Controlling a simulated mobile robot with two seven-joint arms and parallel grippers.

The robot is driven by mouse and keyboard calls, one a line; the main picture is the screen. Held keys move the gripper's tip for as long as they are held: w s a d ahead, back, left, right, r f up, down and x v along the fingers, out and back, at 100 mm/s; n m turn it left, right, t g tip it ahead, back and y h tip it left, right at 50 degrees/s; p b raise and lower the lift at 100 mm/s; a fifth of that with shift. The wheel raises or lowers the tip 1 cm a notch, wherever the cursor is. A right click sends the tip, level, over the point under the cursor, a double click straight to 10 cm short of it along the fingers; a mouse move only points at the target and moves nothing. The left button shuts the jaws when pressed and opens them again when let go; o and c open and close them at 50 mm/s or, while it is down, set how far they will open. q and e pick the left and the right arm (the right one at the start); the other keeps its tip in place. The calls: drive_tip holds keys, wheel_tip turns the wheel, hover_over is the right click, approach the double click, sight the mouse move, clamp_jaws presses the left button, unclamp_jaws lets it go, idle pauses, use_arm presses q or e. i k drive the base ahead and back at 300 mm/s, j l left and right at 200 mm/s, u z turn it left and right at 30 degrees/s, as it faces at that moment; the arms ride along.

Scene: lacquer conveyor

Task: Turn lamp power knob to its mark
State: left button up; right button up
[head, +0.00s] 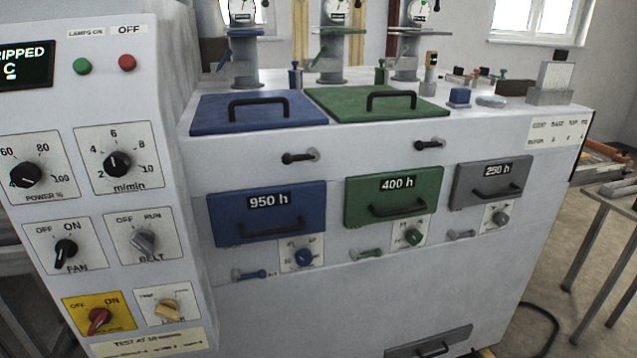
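The power knob (25,175) is a black round knob on a white plate labelled "POWER %" at the left edge of the head view. Its scale shows 60, 80 and 100, with a 4 partly visible at the left. The knob's pointer seems to lie toward the left, near the 4, but its exact angle is hard to read. I cannot make out a separate target mark on the scale. The plate's left side is cut off by the picture edge. Neither of my grippers is in view.
Beside it is a black m/min knob (118,164). Below are the fan knob (66,251), belt knob (143,241) and a red knob (99,320) on yellow. Above are a green button (82,66), red button (127,62) and dark display (24,65). A white machine (420,290) stands right.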

sight(26, 174)
drive_tip(key=u, duration=1.4)
